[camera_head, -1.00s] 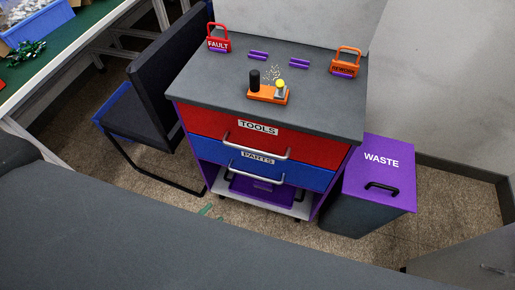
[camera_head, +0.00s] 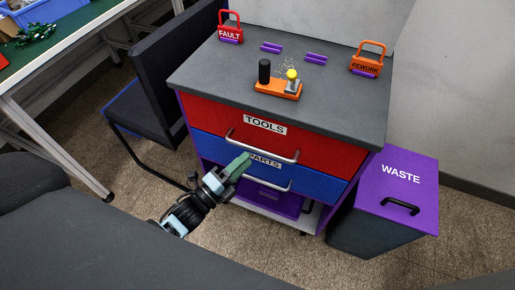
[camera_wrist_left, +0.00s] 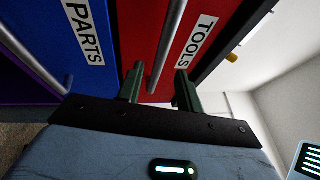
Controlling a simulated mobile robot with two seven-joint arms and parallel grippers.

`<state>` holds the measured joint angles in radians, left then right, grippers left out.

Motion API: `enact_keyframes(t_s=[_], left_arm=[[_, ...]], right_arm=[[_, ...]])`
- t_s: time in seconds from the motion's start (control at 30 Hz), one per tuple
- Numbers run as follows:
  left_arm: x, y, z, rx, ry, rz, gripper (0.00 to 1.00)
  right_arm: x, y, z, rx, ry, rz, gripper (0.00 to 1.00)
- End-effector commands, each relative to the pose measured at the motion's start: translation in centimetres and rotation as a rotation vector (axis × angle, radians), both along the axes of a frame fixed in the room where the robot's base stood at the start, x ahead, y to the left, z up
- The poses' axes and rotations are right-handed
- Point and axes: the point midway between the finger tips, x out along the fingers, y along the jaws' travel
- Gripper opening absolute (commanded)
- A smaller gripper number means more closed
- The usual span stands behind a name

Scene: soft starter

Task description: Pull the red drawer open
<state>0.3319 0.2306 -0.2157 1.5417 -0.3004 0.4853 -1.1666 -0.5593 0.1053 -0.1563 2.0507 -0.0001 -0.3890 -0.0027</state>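The red drawer (camera_head: 310,149), labelled TOOLS, is the top drawer of the cabinet and looks shut. Its silver bar handle (camera_head: 262,148) runs across the front. My left gripper (camera_head: 240,164) is in front of the cabinet, near the left end of that handle and overlapping the blue drawer in the head view. In the left wrist view its two green fingers (camera_wrist_left: 159,88) are apart and empty. There the red drawer's handle (camera_wrist_left: 168,44) lines up with the gap between them; whether it is inside the gap I cannot tell. My right gripper is not in view.
The blue PARTS drawer (camera_head: 318,182) with its own handle (camera_head: 276,187) is just below. A purple WASTE bin (camera_head: 408,174) stands right of the cabinet, a dark chair (camera_head: 180,75) left. An orange block (camera_head: 278,89) and two padlock-shaped signs stand on the top.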

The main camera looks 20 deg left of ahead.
Motion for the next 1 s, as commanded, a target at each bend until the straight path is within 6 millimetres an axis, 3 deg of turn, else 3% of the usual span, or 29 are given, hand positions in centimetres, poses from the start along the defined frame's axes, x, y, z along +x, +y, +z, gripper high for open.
enact_keyframes(t_s=[0.33, 0.77, 1.0], left_arm=[[4.4, -2.0, 1.0, -0.002, 0.000, 0.001, 0.36], [5.3, -2.5, 1.1, -0.001, 0.003, 0.001, 0.36], [5.3, -2.5, 1.1, -0.002, 0.002, 0.001, 0.06]], right_arm=[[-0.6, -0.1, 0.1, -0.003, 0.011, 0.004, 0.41], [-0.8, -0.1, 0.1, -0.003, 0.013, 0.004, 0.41], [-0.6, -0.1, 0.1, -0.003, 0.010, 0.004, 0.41]])
